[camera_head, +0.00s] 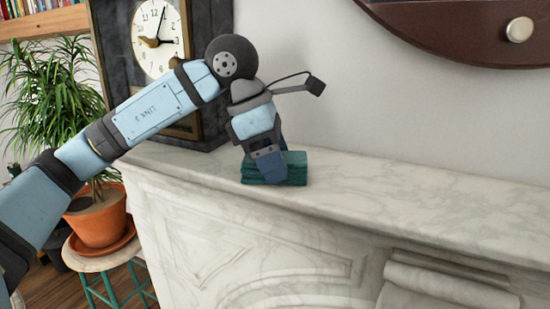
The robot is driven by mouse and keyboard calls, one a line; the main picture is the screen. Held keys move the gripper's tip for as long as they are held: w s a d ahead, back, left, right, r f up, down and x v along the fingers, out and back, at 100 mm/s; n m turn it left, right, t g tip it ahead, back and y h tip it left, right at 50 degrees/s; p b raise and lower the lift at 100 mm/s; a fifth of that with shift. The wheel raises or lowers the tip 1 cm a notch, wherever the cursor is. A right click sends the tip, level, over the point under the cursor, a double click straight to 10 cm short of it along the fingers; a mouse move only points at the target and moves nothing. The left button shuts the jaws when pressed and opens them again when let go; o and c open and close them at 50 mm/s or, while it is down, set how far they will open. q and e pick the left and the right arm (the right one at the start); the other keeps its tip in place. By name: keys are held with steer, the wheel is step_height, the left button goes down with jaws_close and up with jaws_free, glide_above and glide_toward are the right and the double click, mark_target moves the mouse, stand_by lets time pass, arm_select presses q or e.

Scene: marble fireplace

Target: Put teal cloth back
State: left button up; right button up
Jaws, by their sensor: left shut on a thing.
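The teal cloth (292,172) is a folded stack on the marble mantel, just right of the clock. My left gripper (270,172) comes down from above and is shut on the teal cloth. The gripper hides the cloth's middle and part of its top. The cloth appears to rest on the mantel top or very close to it; I cannot tell for sure. My right gripper is not in view.
A dark mantel clock (152,45) stands behind my left arm. The marble mantel (420,205) is bare to the right of the cloth. A potted plant (98,215) sits on a stool (100,262) at left. A dark round frame (460,25) hangs on the wall.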

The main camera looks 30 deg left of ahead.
arm_select(q)
steer(key=shift+f, duration=0.2)
steer(key=o, duration=0.9)
steer(key=shift+r, duration=0.15)
steer(key=shift+r, duration=0.2)
steer(key=v, duration=1.1)
steer(key=shift+a+r, duration=0.2)
steer(key=shift+r, duration=0.15)
steer(key=shift+s+f, duration=0.1)
